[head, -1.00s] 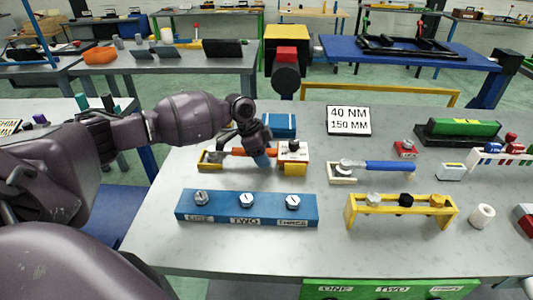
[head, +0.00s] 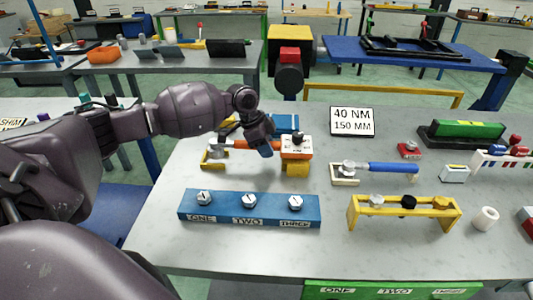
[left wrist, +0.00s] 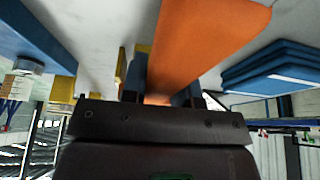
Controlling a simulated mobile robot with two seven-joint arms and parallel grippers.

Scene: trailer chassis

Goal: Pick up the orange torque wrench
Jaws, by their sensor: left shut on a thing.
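The orange torque wrench (head: 297,147) is in the head view, at the left part of the grey workbench. My left gripper (head: 264,150) is shut on its handle, with orange showing on both sides of the fingers. The wrench appears a little above its yellow holder (head: 298,170). In the left wrist view the orange wrench (left wrist: 205,45) fills the upper middle, running up from between my left gripper's fingers (left wrist: 170,97). The fingers hide part of the handle. My right gripper is not in view.
A blue block (head: 245,222) with several bolts stands in front. To the right are a blue-handled wrench (head: 390,167) and a yellow bolt rack (head: 405,209). A sign reading 40 NM 150 MM (head: 352,121) stands behind.

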